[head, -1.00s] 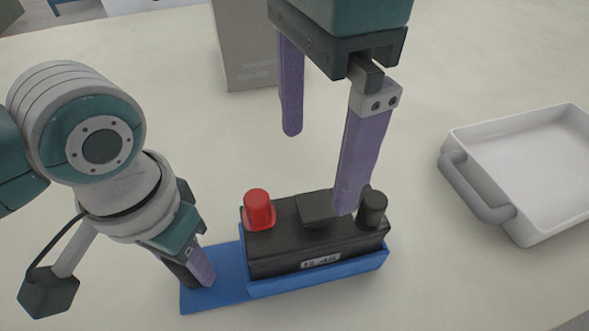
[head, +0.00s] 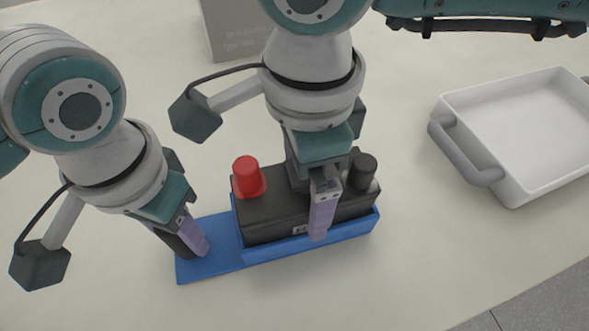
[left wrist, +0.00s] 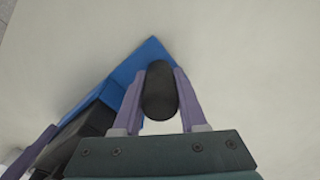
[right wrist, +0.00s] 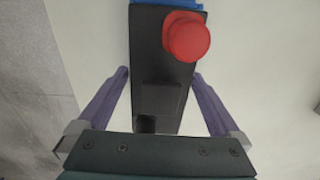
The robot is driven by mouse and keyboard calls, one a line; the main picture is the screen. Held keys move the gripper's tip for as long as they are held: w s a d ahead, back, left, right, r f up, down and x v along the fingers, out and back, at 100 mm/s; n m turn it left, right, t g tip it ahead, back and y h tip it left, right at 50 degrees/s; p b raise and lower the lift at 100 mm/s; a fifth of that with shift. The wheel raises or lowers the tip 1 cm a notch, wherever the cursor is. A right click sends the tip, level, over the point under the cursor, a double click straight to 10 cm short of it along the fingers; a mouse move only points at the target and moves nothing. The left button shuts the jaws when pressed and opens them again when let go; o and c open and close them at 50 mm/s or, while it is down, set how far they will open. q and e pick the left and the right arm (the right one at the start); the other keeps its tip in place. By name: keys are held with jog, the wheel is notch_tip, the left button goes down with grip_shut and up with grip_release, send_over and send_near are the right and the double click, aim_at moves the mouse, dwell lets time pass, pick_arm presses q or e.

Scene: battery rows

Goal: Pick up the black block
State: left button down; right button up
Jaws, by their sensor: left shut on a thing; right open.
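The black block (head: 275,213) is battery-like, with a red cap (head: 248,177) and a black cap (head: 363,171) on top. It sits in the blue tray (head: 215,262). My right gripper (head: 312,215) is open over the block. In the right wrist view its fingers (right wrist: 160,78) stand on either side of the block (right wrist: 160,70), with gaps showing. In the head view one finger partly covers the label. My left gripper (head: 192,243) is shut on a dark rounded grip (left wrist: 160,90) at the tray's left end, and it also shows in the left wrist view (left wrist: 160,75).
A white pan (head: 520,140) with grey handles stands to the right. A grey box (head: 235,30) stands at the back, partly hidden by my right arm. The pale table (head: 400,270) is clear in front of the tray, and its edge is at the lower right.

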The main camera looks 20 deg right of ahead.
jog(key=shift+f, duration=0.4)
jog(key=shift+c, duration=0.2)
grip_shut()
jog(key=shift+a+r, duration=0.1)
jog(key=shift+r, duration=0.05)
dwell(0.4)
